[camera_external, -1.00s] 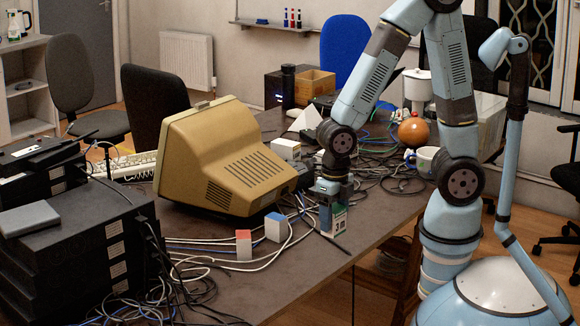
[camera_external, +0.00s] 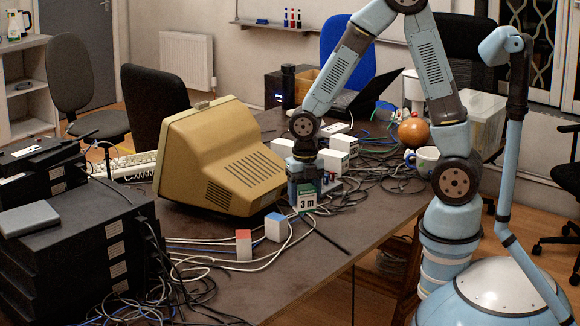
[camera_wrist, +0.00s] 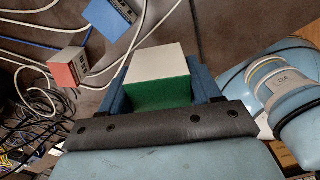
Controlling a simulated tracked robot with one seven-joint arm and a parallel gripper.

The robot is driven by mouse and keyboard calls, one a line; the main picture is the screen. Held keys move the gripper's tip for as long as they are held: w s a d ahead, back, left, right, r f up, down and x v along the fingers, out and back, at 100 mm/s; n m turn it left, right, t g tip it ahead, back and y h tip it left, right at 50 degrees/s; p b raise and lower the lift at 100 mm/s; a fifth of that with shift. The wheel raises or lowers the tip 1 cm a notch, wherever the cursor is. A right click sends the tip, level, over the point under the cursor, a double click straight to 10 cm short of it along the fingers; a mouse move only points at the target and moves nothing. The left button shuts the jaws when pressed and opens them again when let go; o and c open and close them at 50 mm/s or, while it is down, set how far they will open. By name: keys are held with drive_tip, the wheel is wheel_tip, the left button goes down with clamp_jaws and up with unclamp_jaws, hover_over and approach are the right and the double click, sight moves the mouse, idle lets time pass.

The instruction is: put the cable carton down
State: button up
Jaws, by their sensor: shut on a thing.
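The cable carton (camera_external: 307,198) is a small white box with a green part and a "3 m" label. My gripper (camera_external: 304,186) is shut on it, pointing down over the table just right of the beige monitor (camera_external: 225,155). In the wrist view the carton (camera_wrist: 157,66) sits between the two blue fingers of my gripper (camera_wrist: 160,85), its pale face and green side showing. It looks upright at or just above the tabletop (camera_external: 345,228); I cannot tell whether it touches.
A red-topped box (camera_external: 244,246) and a blue-topped box (camera_external: 276,228) stand to the front left among loose cables. White boxes (camera_external: 333,160) stand close behind my gripper. An orange ball (camera_external: 413,132) and a mug (camera_external: 424,158) are to the right. Bare table lies in front.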

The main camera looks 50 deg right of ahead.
drive_tip(key=w+d+f+m, duration=0.2)
drive_tip(key=w+d+m, duration=0.1)
drive_tip(key=w+d, duration=0.55)
drive_tip(key=shift+s+d+f, duration=0.1)
drive_tip(key=shift+d+f, duration=0.05)
drive_tip(key=shift+f, duration=1.25)
drive_tip(key=shift+s+d+f, duration=0.15)
drive_tip(key=shift+f, duration=1.2)
drive_tip(key=shift+s+d+f, duration=0.1)
drive_tip(key=shift+d+f, duration=0.05)
drive_tip(key=shift+f, duration=1.25)
drive_tip(key=o, duration=1.1)
drive_tip(key=shift+o, duration=0.2)
